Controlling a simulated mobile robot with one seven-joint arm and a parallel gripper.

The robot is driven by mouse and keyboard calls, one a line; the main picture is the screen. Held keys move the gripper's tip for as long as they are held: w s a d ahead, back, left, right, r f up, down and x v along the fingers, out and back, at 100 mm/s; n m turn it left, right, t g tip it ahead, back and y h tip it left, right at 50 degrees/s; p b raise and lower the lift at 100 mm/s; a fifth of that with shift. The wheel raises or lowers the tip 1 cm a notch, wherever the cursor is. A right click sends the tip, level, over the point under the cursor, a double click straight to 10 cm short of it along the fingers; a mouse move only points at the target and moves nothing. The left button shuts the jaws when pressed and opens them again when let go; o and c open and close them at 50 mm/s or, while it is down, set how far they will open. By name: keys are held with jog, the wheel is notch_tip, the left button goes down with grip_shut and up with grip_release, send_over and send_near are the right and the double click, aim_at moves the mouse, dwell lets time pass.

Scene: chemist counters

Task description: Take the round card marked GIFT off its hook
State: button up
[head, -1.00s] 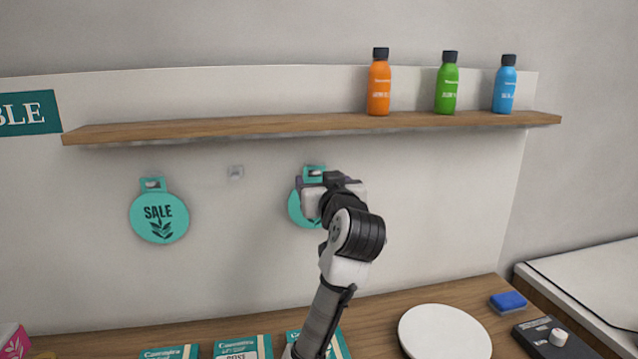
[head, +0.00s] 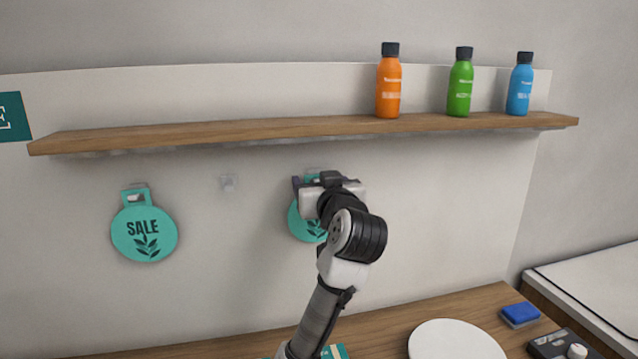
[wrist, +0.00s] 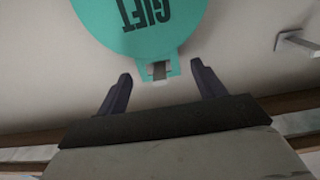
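The round teal GIFT card (wrist: 146,18) hangs against the wall panel; its lettering is upside down in the wrist view. Its slotted tab (wrist: 159,69) lies between my fingertips, with a hook showing in the slot. My gripper (wrist: 161,83) is open, one finger on each side of the tab, with a visible gap on both sides. In the head view the GIFT card (head: 304,224) is partly hidden behind my gripper (head: 308,184), and its word cannot be read there.
A SALE card (head: 144,235) hangs to the left. An empty hook (head: 228,183) is between the cards. A wooden shelf (head: 250,130) with orange, green and blue bottles runs above. Below are a counter with a white plate (head: 450,343) and a blue sponge (head: 519,314).

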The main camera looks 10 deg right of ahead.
jog(key=c, duration=1)
jog(key=shift+o, duration=0.2)
jog(key=shift+r+p, duration=0.4)
jog(key=shift+s, duration=2.15)
jog(key=s, duration=0.7)
jog(key=shift+w, duration=0.1)
